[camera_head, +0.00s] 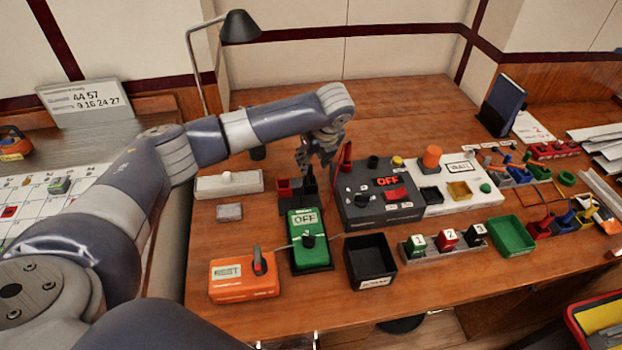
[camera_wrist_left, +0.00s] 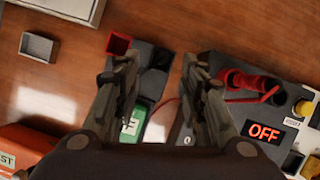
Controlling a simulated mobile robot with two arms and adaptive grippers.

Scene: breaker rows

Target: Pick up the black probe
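My left gripper (camera_head: 314,168) is open above the table, just over a red-and-black holder behind the green meter (camera_head: 307,240). In the left wrist view its two fingers (camera_wrist_left: 160,72) stand apart with a dark block (camera_wrist_left: 153,62) below and between them. A red square cup (camera_wrist_left: 118,43) adjoins that block; it also shows in the head view (camera_head: 284,190). I cannot make out the black probe as separate from the dark block; the fingers partly hide this spot. A red probe (camera_head: 346,158) stands to the right of the gripper. My right gripper is not in view.
A dark panel with an OFF display (camera_head: 387,181) stands close on the right. An orange tester (camera_head: 243,277) and an open black bin (camera_head: 371,262) are in front. A lamp (camera_head: 240,27) stands behind. The table's back middle is clear.

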